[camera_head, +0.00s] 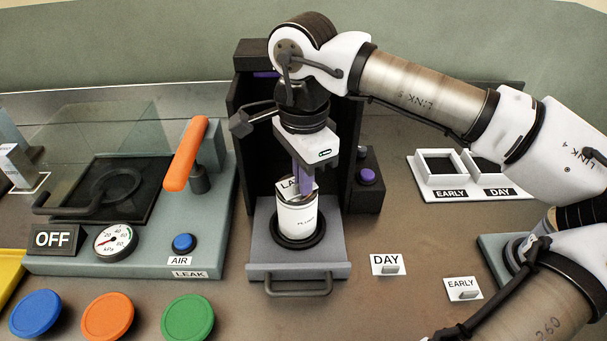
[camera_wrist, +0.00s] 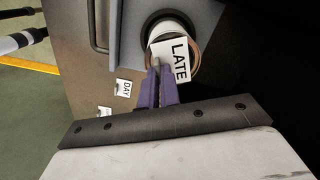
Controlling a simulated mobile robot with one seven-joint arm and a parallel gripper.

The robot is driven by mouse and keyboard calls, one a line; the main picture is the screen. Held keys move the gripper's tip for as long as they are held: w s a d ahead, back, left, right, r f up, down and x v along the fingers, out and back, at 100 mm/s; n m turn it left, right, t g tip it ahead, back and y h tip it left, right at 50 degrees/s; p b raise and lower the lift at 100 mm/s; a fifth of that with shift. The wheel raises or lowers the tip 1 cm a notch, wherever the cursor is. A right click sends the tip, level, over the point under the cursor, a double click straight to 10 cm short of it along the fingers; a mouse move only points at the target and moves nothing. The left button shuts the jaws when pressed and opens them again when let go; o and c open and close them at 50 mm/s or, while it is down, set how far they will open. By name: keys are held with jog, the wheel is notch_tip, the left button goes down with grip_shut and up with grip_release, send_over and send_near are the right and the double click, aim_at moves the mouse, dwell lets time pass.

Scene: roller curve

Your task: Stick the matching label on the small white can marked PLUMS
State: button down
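The small white can (camera_head: 297,219) stands upright in a dark round seat on the grey sliding tray (camera_head: 266,262). My gripper (camera_head: 301,184) points down just above the can. Its purple fingers (camera_wrist: 160,85) are close together on the edge of a white label printed LATE (camera_wrist: 178,60). The LATE label (camera_head: 290,189) is tilted over the can's top, covering part of it in the wrist view. I cannot tell whether label and can touch. The DAY label (camera_head: 386,264) and EARLY label (camera_head: 463,288) lie on the bench, each with a grey tab.
A dark cabinet (camera_head: 240,150) rises behind and beside the tray. A purple button (camera_head: 367,176) is to its right. White frames marked EARLY and DAY (camera_head: 437,182) stand back right. A gauge panel with an orange lever (camera_head: 186,155) is left. Coloured discs lie front left.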

jog(key=c, duration=1)
grip_release()
notch_tip(320, 180, up, 9)
jog(key=p, duration=0.5)
jog(key=shift+p, duration=0.35)
dwell(0.3)
dwell(0.5)
